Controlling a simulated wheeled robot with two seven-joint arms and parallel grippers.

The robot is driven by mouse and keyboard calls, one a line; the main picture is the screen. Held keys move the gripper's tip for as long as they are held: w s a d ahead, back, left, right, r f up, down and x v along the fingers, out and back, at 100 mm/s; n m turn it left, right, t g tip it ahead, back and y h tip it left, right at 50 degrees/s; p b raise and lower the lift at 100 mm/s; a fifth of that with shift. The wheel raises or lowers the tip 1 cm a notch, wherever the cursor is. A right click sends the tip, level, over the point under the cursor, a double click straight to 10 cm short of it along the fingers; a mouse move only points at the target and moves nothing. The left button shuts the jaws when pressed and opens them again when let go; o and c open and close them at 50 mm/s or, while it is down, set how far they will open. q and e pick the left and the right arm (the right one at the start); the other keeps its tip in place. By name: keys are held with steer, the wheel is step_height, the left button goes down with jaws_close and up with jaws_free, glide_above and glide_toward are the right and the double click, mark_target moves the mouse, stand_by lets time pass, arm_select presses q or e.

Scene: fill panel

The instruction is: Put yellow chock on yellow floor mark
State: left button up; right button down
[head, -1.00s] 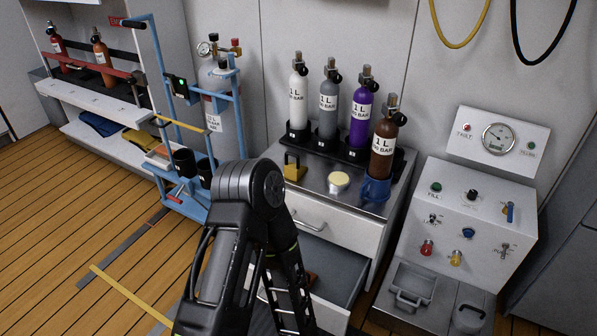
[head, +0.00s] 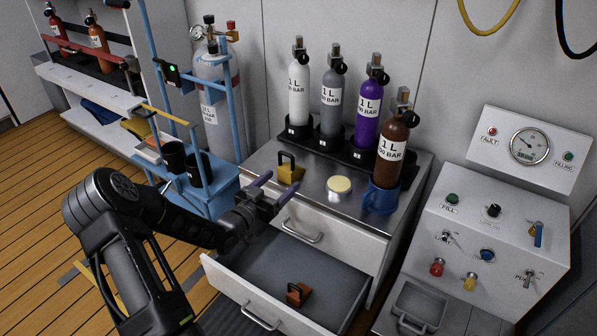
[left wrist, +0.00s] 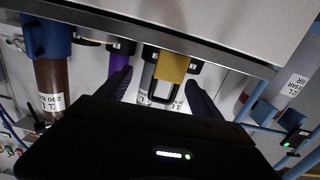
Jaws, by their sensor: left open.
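The yellow chock (head: 289,170) with a dark handle stands on the steel cabinet top (head: 318,203), near its left edge. It also shows in the left wrist view (left wrist: 173,67), just beyond and between the fingers. My left gripper (head: 275,188) is open and empty, its purple-tipped fingers at the cabinet's left edge, pointing at the chock and apart from it. The gripper's two fingers show in the left wrist view (left wrist: 158,88). A yellow floor mark (head: 84,268) lies on the wooden floor at lower left, mostly hidden by my arm. My right gripper is out of view.
The drawer (head: 270,262) below stands open, with an orange-brown chock (head: 299,294) inside. Several small bottles stand in a black rack behind the yellow chock. A blue cylinder trolley (head: 233,125) stands close left. A control box (head: 490,235) is at right.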

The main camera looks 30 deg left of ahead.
mark_target(284, 171)
arm_select(q)
steer(key=shift+a+r, duration=0.1)
steer(key=shift+a, duration=0.65)
steer(key=shift+s+r, duration=0.1)
steer(key=shift+r, duration=0.15)
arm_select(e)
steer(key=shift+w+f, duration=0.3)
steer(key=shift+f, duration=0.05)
arm_select(q)
steer(key=shift+w+f+b, duration=0.15)
steer(key=shift+w+b, duration=0.15)
steer(key=shift+w, duration=1)
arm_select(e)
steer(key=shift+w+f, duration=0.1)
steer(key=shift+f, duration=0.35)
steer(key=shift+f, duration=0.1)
